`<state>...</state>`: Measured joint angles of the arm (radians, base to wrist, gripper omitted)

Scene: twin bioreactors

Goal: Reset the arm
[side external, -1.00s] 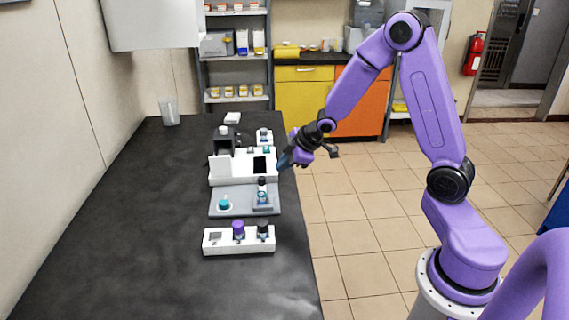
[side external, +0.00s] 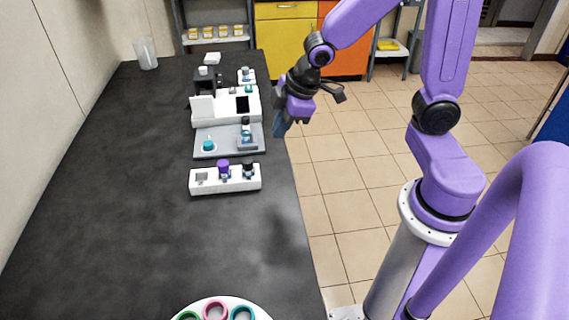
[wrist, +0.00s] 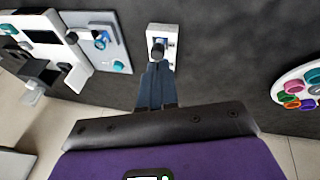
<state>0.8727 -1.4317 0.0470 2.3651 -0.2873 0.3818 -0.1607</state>
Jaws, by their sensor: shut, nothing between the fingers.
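My arm's purple end carries my gripper (side external: 278,130), which is by the right edge of the black bench in the side external view. Its narrow dark blue-grey fingers are together with nothing between them. In the wrist view my gripper (wrist: 158,66) points toward a white rack (wrist: 161,33), and the fingertips overlap the rack's lower part in the picture. The same white rack (side external: 210,182) is left of and nearer than my gripper in the side view. It holds a purple-capped vial (side external: 223,168) and a black-capped vial (side external: 249,169).
Behind the rack are a grey plate (side external: 225,143) with a teal knob and a white bioreactor unit (side external: 221,112). A white round tray (side external: 238,302) with coloured rings stands at the near end. A clear beaker (side external: 146,54) stands far left. The bench's left side is bare.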

